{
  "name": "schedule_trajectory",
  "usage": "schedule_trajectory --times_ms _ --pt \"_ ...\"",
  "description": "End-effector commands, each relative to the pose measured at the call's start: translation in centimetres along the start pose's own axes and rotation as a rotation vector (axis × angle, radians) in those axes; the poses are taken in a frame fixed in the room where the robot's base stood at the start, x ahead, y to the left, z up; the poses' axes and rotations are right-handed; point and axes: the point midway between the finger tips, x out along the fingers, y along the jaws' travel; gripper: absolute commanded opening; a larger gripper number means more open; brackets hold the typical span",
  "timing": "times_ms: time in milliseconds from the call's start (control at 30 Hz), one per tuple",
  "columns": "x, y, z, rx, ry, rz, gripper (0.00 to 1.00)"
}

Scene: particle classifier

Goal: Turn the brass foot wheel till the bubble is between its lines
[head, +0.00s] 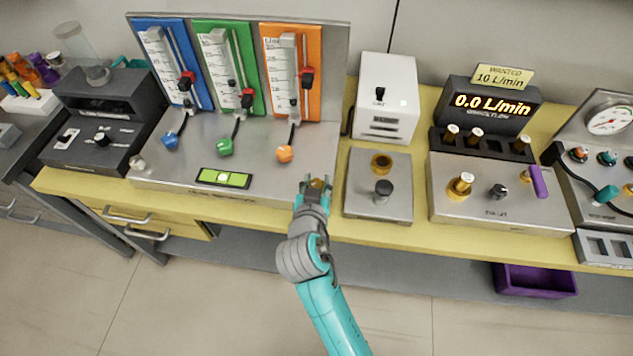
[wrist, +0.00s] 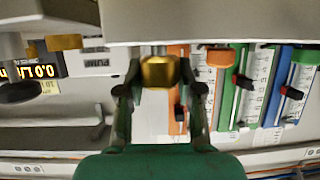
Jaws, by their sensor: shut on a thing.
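The brass foot wheel (wrist: 158,72) sits between the two fingers of my gripper (wrist: 160,90) in the wrist view, and the fingers are shut on it. In the head view my gripper (head: 315,188) is at the front right corner of the steel flowmeter panel (head: 165,190), and a bit of brass shows at its tips. The green bubble level (head: 223,178) lies on the panel's front, left of my gripper. A pale bubble shows near the middle of the vial; it is too small to tell exactly how it stands to the lines.
Blue, green and orange flowmeters (head: 292,75) stand behind, with coloured knobs below. A white box (head: 387,95) and a steel plate with a dark knob (head: 383,190) are just right of my gripper. A display (head: 490,105) reads 0.0 L/min.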

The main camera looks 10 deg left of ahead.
Motion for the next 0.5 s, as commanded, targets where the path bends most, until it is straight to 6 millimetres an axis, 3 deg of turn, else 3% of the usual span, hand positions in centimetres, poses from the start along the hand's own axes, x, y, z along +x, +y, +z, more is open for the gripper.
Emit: schedule_trajectory --times_ms 500 --pt "0.04 -0.05 0.05 0.065 -0.002 0.158 0.01"
